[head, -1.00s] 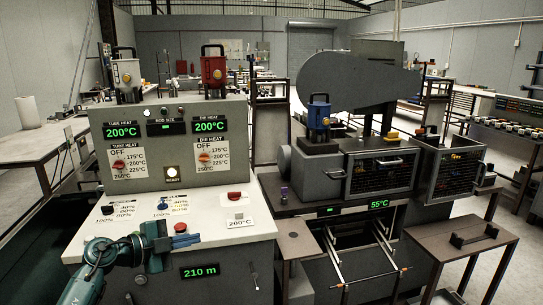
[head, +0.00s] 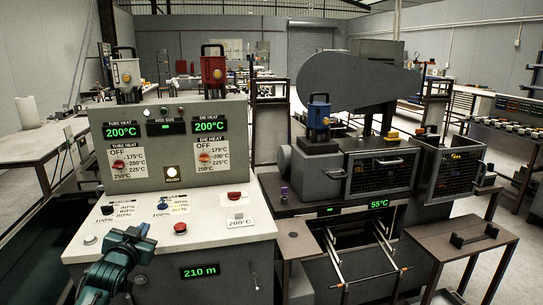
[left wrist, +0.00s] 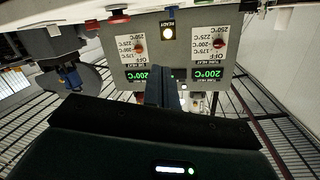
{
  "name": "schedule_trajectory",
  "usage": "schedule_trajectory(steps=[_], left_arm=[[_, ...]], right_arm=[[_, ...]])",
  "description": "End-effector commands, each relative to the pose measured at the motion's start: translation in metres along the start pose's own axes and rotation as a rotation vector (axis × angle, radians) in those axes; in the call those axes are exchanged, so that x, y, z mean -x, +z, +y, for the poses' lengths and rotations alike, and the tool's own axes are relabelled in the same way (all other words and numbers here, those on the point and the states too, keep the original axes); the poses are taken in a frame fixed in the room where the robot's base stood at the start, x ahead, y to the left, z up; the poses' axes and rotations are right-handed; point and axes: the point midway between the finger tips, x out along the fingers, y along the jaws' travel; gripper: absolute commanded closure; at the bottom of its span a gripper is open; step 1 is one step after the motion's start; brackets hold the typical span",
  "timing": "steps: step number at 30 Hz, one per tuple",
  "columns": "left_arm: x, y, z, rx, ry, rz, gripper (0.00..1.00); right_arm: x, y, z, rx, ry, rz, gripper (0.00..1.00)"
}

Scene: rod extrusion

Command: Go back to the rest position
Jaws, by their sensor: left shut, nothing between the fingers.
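My left gripper (head: 143,231) is at the lower left of the head view, over the front of the grey control console (head: 215,264). Its fingers point up and away, toward the sloped panel. It is shut and holds nothing. In the left wrist view the shut fingers (left wrist: 164,88) point toward the console's upright face, which appears upside down. I cannot tell the gap between the fingertips and the panel. My right gripper is not in view.
A red button (head: 180,228) is right of my left gripper. Tube and die displays read 200°C, and the ready light (head: 172,172) glows. The extruder (head: 345,170) shows 55°C. A small side table (head: 465,245) stands at right.

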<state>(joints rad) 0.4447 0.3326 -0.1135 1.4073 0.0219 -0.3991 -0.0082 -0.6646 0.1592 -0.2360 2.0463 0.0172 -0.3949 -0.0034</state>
Motion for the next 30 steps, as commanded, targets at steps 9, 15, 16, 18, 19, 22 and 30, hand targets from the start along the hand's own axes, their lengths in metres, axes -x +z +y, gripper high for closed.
schedule_trajectory(steps=[9,15,16,18,19,22,30], left_arm=[[0.098,0.11,0.112,0.029,0.18,-0.132,1.0],[0.212,0.171,0.186,0.103,0.314,-0.254,1.0],[0.23,0.176,0.194,0.117,0.331,-0.272,1.0],[0.268,0.186,0.211,0.149,0.365,-0.311,1.0],[0.282,0.189,0.216,0.162,0.376,-0.327,1.0],[0.322,0.194,0.23,0.199,0.404,-0.369,1.0],[0.357,0.195,0.239,0.235,0.427,-0.409,1.0]], right_arm=[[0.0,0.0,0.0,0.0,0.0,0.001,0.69],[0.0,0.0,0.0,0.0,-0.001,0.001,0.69],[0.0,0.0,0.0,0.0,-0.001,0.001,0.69],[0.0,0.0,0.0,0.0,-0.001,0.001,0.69],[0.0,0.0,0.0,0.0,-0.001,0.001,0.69],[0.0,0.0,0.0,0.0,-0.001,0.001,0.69],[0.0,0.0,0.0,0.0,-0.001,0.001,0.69]])
